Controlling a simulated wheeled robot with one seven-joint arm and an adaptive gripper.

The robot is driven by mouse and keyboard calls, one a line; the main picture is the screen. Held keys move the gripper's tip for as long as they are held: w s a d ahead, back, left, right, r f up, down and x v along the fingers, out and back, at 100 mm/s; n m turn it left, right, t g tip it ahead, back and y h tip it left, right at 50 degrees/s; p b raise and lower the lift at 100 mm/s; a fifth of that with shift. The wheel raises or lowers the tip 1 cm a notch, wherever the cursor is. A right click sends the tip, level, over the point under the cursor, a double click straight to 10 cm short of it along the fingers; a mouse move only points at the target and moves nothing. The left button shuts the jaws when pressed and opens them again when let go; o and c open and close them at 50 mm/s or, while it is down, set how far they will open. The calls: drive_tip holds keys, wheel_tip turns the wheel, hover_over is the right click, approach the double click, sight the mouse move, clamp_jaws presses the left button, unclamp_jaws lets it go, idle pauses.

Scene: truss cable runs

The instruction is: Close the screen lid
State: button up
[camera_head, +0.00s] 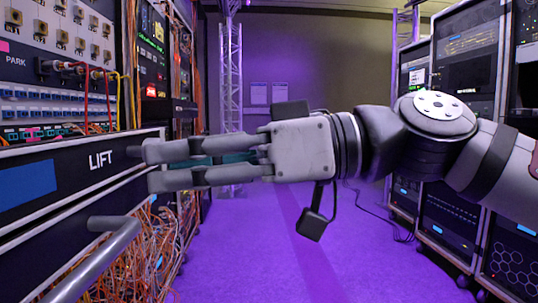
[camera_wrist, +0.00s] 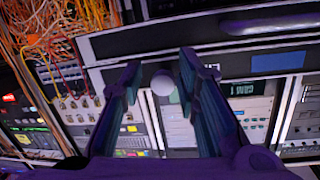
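A dark panel lettered LIFT (camera_head: 80,180), apparently the screen lid, is at the left of the head view with a blue patch on its face. A small round knob (camera_head: 134,152) sits by its right end. In the wrist view the pale knob (camera_wrist: 163,83) shows between the fingertips, and the lid front (camera_wrist: 235,65) lies beyond them, partly hidden by a finger. My gripper (camera_head: 148,166) points left with its fingers apart, close to the knob. The wrist view also shows the fingers spread, with nothing visibly clamped. Contact with the knob cannot be told.
A grey bar handle (camera_head: 105,257) sticks out below the lid. Loose orange cables (camera_head: 155,245) hang beside it. A patch panel with plugs (camera_head: 65,65) rises above. Equipment racks (camera_head: 465,60) line the right side. The purple floor (camera_head: 255,250) between is mostly clear.

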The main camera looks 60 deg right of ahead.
drive_tip(key=v, duration=1)
drive_tip(key=shift+s+d+f, duration=0.15)
drive_tip(key=shift+s, duration=0.15)
